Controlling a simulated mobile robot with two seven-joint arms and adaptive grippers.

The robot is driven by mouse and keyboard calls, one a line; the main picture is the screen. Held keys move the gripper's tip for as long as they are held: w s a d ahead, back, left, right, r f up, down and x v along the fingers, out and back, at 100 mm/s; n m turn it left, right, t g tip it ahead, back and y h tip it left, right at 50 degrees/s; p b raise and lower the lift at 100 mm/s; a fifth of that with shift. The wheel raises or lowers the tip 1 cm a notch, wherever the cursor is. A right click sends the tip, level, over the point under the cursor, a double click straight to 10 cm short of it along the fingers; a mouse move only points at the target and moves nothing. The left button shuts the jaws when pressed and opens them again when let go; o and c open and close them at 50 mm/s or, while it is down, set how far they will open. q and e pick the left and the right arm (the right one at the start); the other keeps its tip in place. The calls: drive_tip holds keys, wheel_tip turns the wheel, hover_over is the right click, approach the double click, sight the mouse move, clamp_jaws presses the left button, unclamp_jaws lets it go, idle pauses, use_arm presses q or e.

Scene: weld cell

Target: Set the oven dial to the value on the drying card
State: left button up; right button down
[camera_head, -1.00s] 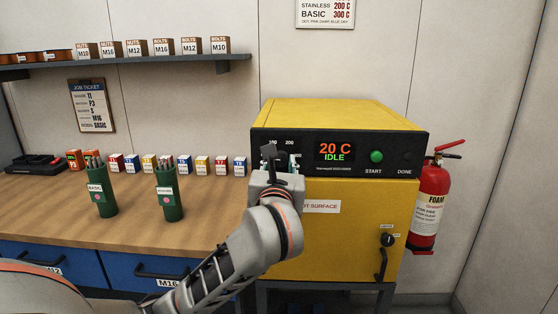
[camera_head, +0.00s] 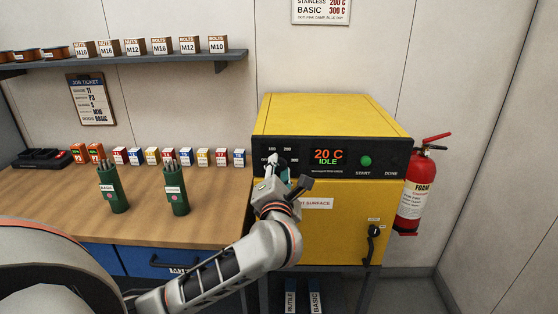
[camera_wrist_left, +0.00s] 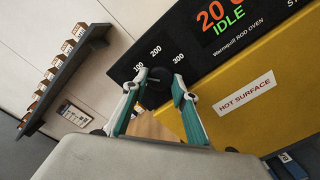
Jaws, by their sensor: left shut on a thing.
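The oven dial (camera_wrist_left: 154,90) is a dark knob on the oven's black panel, with 100, 200 and 300 printed around it. My left gripper (camera_head: 279,168) is shut on the dial; in the left wrist view its two fingers (camera_wrist_left: 158,80) stand on either side of the knob. The dial's pointer cannot be made out. The drying card (camera_head: 322,11) on the wall is cut off at the top; it reads stainless 200 C and basic 300 C. The job ticket (camera_head: 91,99) lists BASIC on its bottom line. My right gripper is not in view.
The yellow oven (camera_head: 335,115) shows 20 C IDLE beside a green start button (camera_head: 365,161). A fire extinguisher (camera_head: 412,195) hangs to its right. Green rod holders (camera_head: 113,190) and small boxes stand on the workbench (camera_head: 60,205) to the left.

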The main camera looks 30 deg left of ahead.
use_arm(q)
drive_tip(key=shift+f+m, duration=0.1)
drive_tip(key=shift+m, duration=0.5)
drive_tip(key=o, duration=1.1)
drive_tip(key=v, duration=1.2)
drive_tip(key=shift+s, duration=0.15)
